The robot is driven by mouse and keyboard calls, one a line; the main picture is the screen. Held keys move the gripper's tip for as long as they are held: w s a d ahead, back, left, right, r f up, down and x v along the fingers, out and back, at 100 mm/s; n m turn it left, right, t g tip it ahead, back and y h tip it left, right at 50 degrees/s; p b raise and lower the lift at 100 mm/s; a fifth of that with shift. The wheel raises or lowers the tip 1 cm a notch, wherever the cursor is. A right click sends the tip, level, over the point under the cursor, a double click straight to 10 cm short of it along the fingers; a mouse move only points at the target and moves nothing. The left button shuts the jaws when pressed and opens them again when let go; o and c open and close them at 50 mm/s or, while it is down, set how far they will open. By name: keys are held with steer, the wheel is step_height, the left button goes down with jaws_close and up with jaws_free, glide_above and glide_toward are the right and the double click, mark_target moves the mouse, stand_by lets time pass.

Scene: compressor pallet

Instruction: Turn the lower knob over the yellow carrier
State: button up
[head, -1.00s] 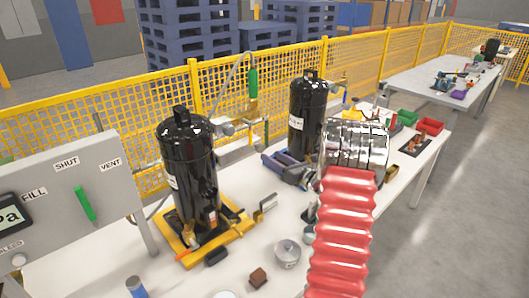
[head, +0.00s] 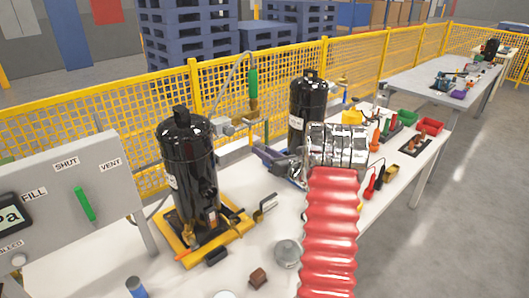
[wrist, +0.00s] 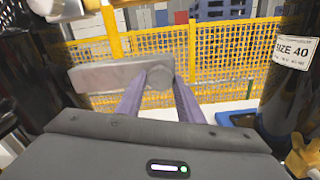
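The yellow carrier (head: 238,225) stands on the left of the table and holds a tall black compressor (head: 188,165). A grey upper knob (head: 226,127) shows right of the compressor's top. In the wrist view a grey round knob (wrist: 159,77) sits at the right end of a grey bar (wrist: 105,76); I take it as the lower knob, which I cannot make out in the head view. My gripper (head: 265,153) is right of the compressor. Its purple fingers (wrist: 158,88) are apart, with the knob at the tips between them; contact is unclear.
A second black compressor (head: 307,112) stands close behind my gripper; its "SIZE 40" label shows in the wrist view (wrist: 291,51). A green handle (head: 252,82) is above. A grey panel (head: 70,190) stands at left. A yellow mesh fence (head: 120,120) runs behind the table.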

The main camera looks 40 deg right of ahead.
steer(key=c, duration=0.6)
steer(key=shift+d, duration=0.25)
steer(key=shift+c, duration=0.3)
steer(key=shift+a, duration=0.15)
